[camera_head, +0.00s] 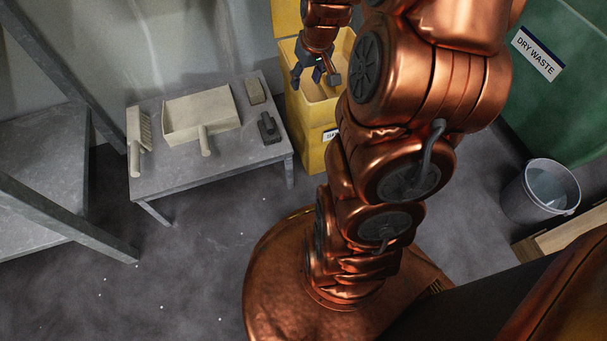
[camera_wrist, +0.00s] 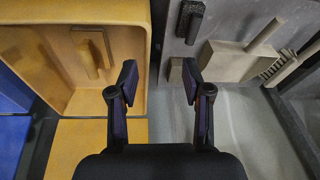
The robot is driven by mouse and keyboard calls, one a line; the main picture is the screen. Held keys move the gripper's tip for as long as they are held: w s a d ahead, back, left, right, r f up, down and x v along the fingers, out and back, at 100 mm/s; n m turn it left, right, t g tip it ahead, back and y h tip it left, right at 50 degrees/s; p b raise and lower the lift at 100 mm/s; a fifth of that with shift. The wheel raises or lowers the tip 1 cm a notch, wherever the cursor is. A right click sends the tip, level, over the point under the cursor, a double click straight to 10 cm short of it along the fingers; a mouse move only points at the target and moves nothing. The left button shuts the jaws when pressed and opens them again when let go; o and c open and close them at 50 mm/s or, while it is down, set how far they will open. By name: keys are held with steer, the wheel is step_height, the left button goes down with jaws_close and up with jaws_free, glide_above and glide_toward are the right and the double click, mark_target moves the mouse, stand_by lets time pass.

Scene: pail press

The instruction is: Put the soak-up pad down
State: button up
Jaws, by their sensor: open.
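My gripper (camera_head: 318,74) is open above the edge of the yellow bin (camera_head: 313,119) in the head view. In the wrist view my gripper (camera_wrist: 159,80) shows two parted fingers with nothing between them. The yellow bin (camera_wrist: 121,105) is open at the left there. A tan, pad-like piece with a raised ridge (camera_wrist: 87,58) lies inside it, apart from the fingers; I take it for the soak-up pad, but its yellow tint makes this unsure. In the head view the inside of the bin is partly hidden by my arm.
A grey table (camera_head: 220,160) left of the bin holds a brush (camera_head: 138,130), a dustpan (camera_head: 200,115), a greyish block (camera_head: 255,91) and a dark handled block (camera_head: 268,128). A green "DRY WASTE" bin (camera_head: 560,105) and a bucket (camera_head: 541,190) stand right. A grey rack (camera_head: 45,150) stands left.

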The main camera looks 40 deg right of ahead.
steer(key=s+a+r+n+g, duration=0.1)
steer(key=s+a+r+g, duration=0.1)
steer(key=s+a, duration=0.45)
steer(key=s+a+r+n+g, duration=0.15)
steer(key=s+a, duration=0.25)
steer(key=a, duration=0.5)
steer(key=s+a+r+g, duration=0.1)
steer(key=s+a, duration=0.2)
steer(key=s, duration=0.4)
steer(key=s+a+r+g, duration=0.1)
steer(key=s+a+g, duration=0.1)
steer(key=s, duration=0.5)
steer(key=shift+s+a+r, duration=0.25)
steer(key=shift+a+r, duration=0.1)
steer(key=shift+a, duration=0.05)
